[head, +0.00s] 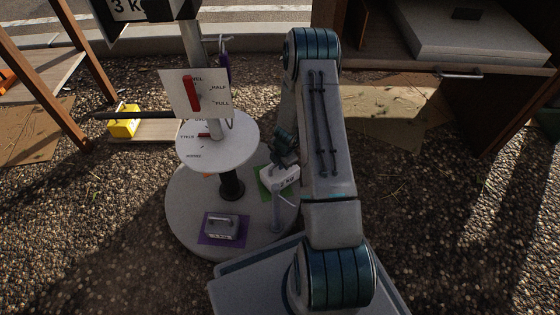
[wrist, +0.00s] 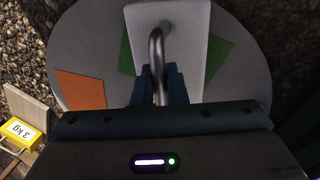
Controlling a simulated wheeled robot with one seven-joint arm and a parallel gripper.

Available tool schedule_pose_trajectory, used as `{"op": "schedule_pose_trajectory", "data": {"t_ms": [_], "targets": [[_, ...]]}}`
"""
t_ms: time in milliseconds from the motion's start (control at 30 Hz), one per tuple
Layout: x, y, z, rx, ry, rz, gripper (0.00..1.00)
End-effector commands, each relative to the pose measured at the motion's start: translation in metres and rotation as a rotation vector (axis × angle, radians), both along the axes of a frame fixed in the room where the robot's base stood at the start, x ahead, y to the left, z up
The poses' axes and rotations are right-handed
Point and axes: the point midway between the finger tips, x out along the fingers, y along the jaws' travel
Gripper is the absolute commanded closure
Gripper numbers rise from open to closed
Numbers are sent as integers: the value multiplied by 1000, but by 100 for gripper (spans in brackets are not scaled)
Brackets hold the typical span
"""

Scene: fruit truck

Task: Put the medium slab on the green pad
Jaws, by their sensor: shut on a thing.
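The white slab with a metal handle and a "kg" label (head: 281,178) is over the green pad (head: 262,187) on the round grey platform. I take it as the medium slab. In the wrist view the slab (wrist: 185,45) covers the middle of the green pad (wrist: 217,58), whose corners show on both sides, turned relative to the slab. I cannot tell whether the slab rests on the pad or hangs just above it. My gripper (wrist: 163,84) is shut on the slab's handle; in the head view my gripper (head: 284,158) is partly hidden.
A smaller grey slab (head: 221,228) sits on a purple pad (head: 205,238) at the front. An orange pad (wrist: 82,90) lies bare beside the green one. A post with a round dial (head: 218,150) rises from the platform. A yellow 3 kg block (head: 124,122) stands left.

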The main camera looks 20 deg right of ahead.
Motion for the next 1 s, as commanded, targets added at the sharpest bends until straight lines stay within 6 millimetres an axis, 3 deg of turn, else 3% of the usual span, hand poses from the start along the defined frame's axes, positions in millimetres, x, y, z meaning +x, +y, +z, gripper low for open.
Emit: {"op": "schedule_pose_trajectory", "data": {"t_ms": [267, 300, 367, 700, 867, 1000], "targets": [[2, 0, 2, -1, -4, 0, 100], [0, 0, -1, 0, 0, 0, 79], [0, 0, -1, 0, 0, 0, 66], [0, 0, 2, 0, 0, 0, 66], [-4, -1, 28, -1, -2, 1, 66], [-10, -3, 59, -1, -2, 1, 66]]}}
